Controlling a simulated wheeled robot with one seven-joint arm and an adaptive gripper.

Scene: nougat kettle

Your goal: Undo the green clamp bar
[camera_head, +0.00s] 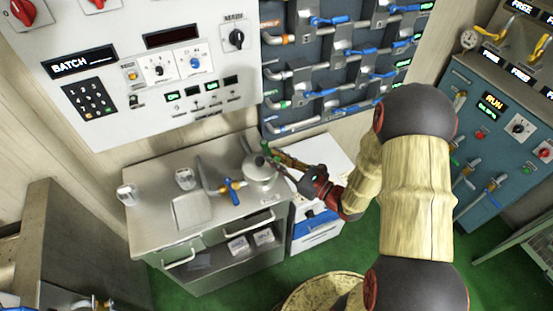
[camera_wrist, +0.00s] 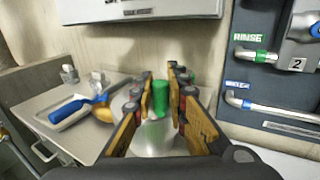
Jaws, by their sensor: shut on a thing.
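The kettle (camera_head: 258,172) is a small metal pot with a lid on the grey counter, below the control panels. The green clamp bar (camera_wrist: 160,98) stands upright over the kettle's metal top (camera_wrist: 155,138) in the wrist view. My gripper (camera_wrist: 162,88) has its yellow-lined fingers on both sides of the green bar and is shut on it. In the head view my gripper (camera_head: 277,161) reaches the kettle from the right, and only a bit of green shows at the fingertips. The fingers hide the bar's lower end and its fastening.
A blue-handled brass valve (camera_head: 231,186) is left of the kettle, near a grey tray (camera_head: 192,211) and small metal cups (camera_head: 185,178). The white batch panel (camera_head: 150,60) overhangs the counter's back. A pipe board with blue levers (camera_head: 335,65) rises behind right.

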